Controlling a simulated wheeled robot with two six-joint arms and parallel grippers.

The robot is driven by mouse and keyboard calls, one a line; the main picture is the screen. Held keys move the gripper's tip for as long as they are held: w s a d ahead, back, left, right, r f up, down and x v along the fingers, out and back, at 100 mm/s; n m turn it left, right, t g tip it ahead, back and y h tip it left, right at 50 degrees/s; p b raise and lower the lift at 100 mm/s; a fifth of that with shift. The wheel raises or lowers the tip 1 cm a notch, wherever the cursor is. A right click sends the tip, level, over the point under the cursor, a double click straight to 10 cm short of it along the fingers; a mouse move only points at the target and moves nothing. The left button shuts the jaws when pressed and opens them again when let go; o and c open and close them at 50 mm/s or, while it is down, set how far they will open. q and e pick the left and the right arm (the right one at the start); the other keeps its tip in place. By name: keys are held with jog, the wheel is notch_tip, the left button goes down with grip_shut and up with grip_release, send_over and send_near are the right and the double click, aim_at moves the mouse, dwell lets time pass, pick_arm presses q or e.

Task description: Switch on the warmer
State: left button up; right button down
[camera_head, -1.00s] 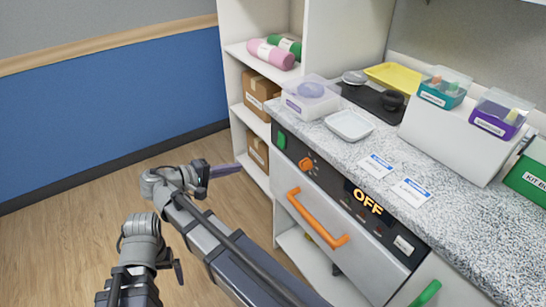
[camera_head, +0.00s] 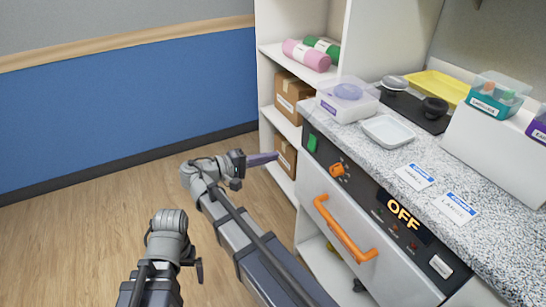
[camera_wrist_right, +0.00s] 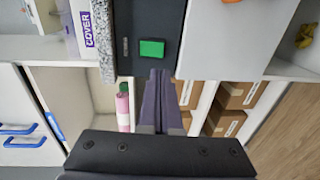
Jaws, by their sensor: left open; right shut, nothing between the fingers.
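The warmer (camera_head: 329,217) is built in under the counter. Its black panel carries a green switch (camera_head: 312,143), an orange knob (camera_head: 337,170) and a lit display reading OFF (camera_head: 403,215). An orange handle (camera_head: 340,232) is on its front. My right gripper (camera_head: 274,156) is shut and empty, left of the green switch and apart from it in the head view. In the right wrist view the shut fingers (camera_wrist_right: 159,76) point toward the green switch (camera_wrist_right: 152,49), a short way from it. My left gripper (camera_head: 199,270) is open and empty at lower left, away from the warmer.
Shelves with cartons (camera_head: 291,97) and a pink roll (camera_head: 306,55) stand left of the warmer. The counter (camera_head: 395,147) holds a lidded box (camera_head: 346,101), a white tray (camera_head: 387,131) and label cards (camera_head: 414,176). The floor at left is clear.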

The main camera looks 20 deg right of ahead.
aim_at(310, 149)
pick_arm(q)
jog(key=shift+f+b, duration=0.6)
jog(key=shift+f, duration=0.1)
pick_arm(e)
jog(key=d, duration=0.3)
jog(key=d+f, duration=0.1)
jog(key=d, duration=0.7)
jog(key=shift+w+f, duration=0.2)
jog(key=shift+w, duration=0.2)
jog(key=shift+d, duration=0.25)
jog(key=shift+f, duration=0.1)
pick_arm(q)
jog(key=shift+a+f, duration=0.1)
